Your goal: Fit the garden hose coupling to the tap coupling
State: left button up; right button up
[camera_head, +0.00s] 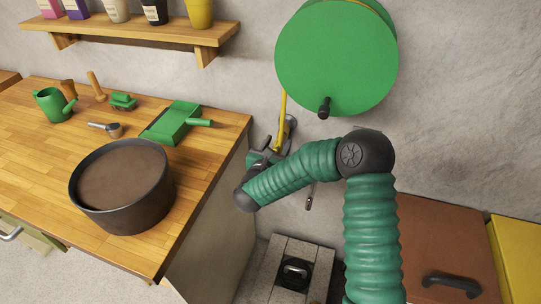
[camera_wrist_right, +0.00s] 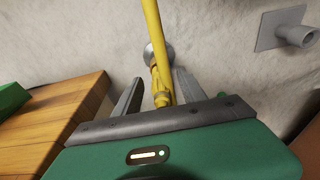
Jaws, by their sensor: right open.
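A yellow hose (camera_head: 283,107) hangs from the green hose reel (camera_head: 336,55) on the wall. In the right wrist view the hose (camera_wrist_right: 153,25) runs down to a thicker yellow end piece (camera_wrist_right: 161,85), which looks like its coupling. My right gripper (camera_wrist_right: 158,88) is open, with its fingers on either side of this piece and gaps showing. In the head view my right gripper (camera_head: 267,154) is partly hidden by my arm. A round grey metal fitting (camera_head: 290,122) is on the wall behind the hose. I cannot tell which fitting carries the tap coupling. My left gripper is out of view.
A grey square wall plate with a short pipe (camera_wrist_right: 285,30) is right of the hose. A brown lidded box (camera_head: 445,240) stands at lower right.

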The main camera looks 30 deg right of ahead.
jog(key=v, duration=1.5)
jog(key=shift+s+a, duration=0.25)
